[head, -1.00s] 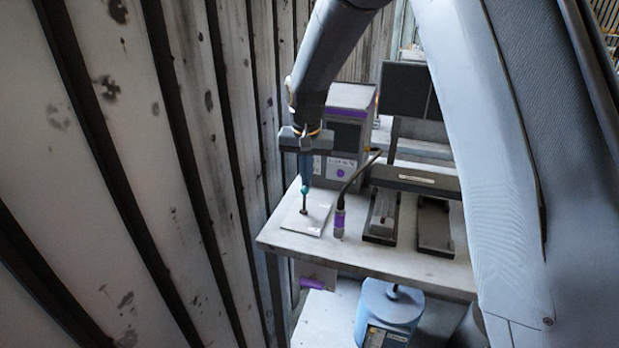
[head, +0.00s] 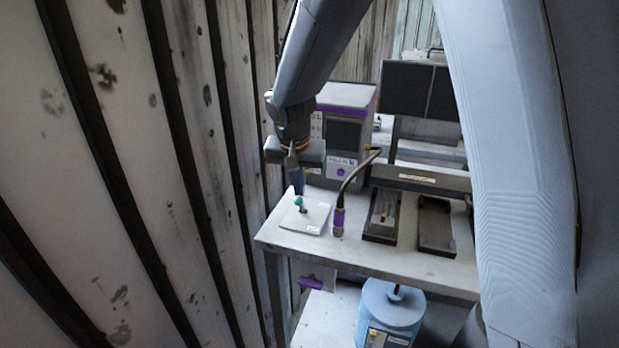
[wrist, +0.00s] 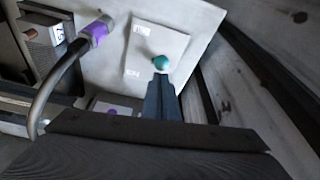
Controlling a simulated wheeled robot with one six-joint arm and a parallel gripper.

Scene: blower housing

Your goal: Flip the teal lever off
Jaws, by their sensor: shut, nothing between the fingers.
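The teal lever (head: 299,202) stands on a pale square plate (head: 316,226) at the left end of the bench. Its ball knob leans toward the far left in the head view. In the wrist view the teal knob (wrist: 162,63) shows just beyond my fingertips, over the plate (wrist: 172,42), which has a printed label at each of two ends. The labels are too blurred to read surely. My gripper (head: 297,188) is shut and empty, just behind and above the knob. I cannot tell whether the fingertips touch it.
A black cable with a purple connector (head: 339,217) stands right of the plate. Dark trays (head: 383,214) lie farther right. A grey instrument box (head: 345,125) stands behind. A ribbed wall (head: 180,150) is close on the left. A blue canister (head: 391,305) is below the bench.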

